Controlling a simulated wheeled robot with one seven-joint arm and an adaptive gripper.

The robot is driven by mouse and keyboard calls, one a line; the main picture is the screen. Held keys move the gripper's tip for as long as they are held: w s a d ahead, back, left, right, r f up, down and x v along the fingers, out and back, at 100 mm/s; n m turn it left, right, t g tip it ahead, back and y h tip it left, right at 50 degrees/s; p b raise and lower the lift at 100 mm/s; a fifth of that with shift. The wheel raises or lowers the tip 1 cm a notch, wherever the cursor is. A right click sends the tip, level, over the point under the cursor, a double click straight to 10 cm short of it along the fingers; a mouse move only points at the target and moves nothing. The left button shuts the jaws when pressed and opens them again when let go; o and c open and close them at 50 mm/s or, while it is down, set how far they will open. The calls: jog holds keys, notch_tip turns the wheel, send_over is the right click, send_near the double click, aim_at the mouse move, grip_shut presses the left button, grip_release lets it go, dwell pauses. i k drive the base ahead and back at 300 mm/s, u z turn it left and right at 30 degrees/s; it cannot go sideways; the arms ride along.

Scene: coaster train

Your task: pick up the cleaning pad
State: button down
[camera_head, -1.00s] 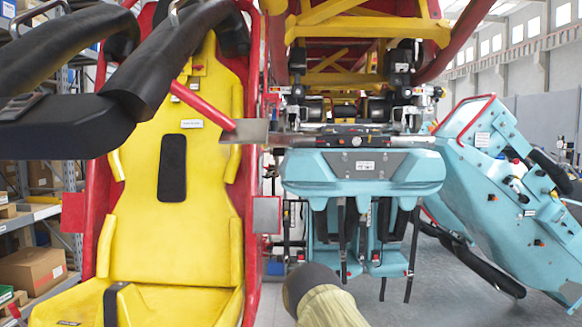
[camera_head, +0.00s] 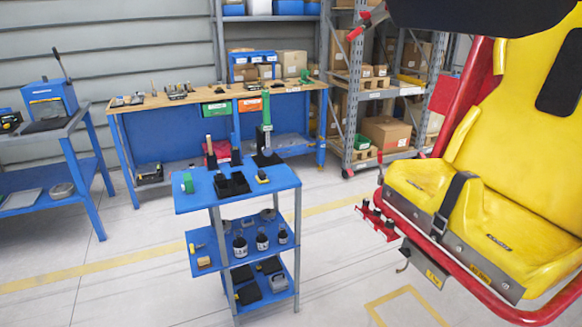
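I cannot tell for certain which item is the cleaning pad. A blue tool cart (camera_head: 203,200) stands in the middle of the view. On its middle shelf a small tan block (camera_head: 204,262) lies at the left front, beside dark bottles (camera_head: 262,240) with pale labels. On its top are a green roll (camera_head: 188,183), a black divided tray (camera_head: 232,185) and a small dark and yellow item (camera_head: 262,177). The bottom shelf holds dark flat items and a grey case (camera_head: 278,283). My gripper is not in view.
A large yellow ride seat (camera_head: 470,205) in a red frame fills the right side. A blue workbench (camera_head: 160,137) stands behind the cart, and a blue table (camera_head: 40,140) is at the left. Shelves with boxes stand at the back right. Floor around the cart is clear.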

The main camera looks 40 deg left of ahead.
aim_at(261, 178)
jog(key=u, duration=1.6)
jog(key=i, duration=0.7)
jog(key=z, duration=0.05)
